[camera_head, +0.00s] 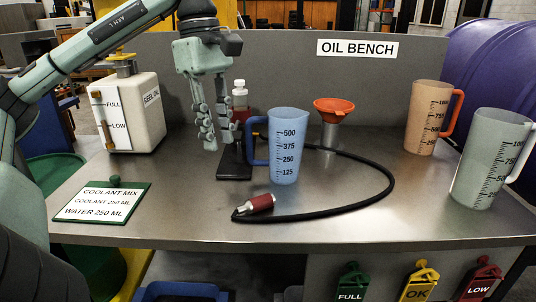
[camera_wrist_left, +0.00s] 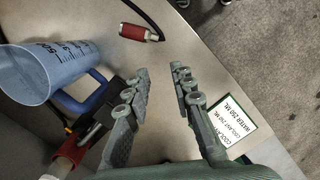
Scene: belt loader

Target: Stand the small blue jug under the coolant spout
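The small blue jug (camera_head: 287,148) stands upright on the bench right of centre, with measuring marks and its handle on the left side. It also shows in the left wrist view (camera_wrist_left: 45,70), at the left. My left gripper (camera_head: 216,143) hangs fingers down, left of the jug's handle and apart from it. Its two fingers (camera_wrist_left: 160,77) are spread with nothing between them. I cannot make out the coolant spout for certain. My right gripper is not in view.
A black stand (camera_head: 234,163) is behind the gripper. A black hose (camera_head: 388,185) with a red end (camera_head: 259,204) curves around the jug. A funnel (camera_head: 334,108), orange jug (camera_head: 424,118) and clear jug (camera_head: 487,160) stand rightward.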

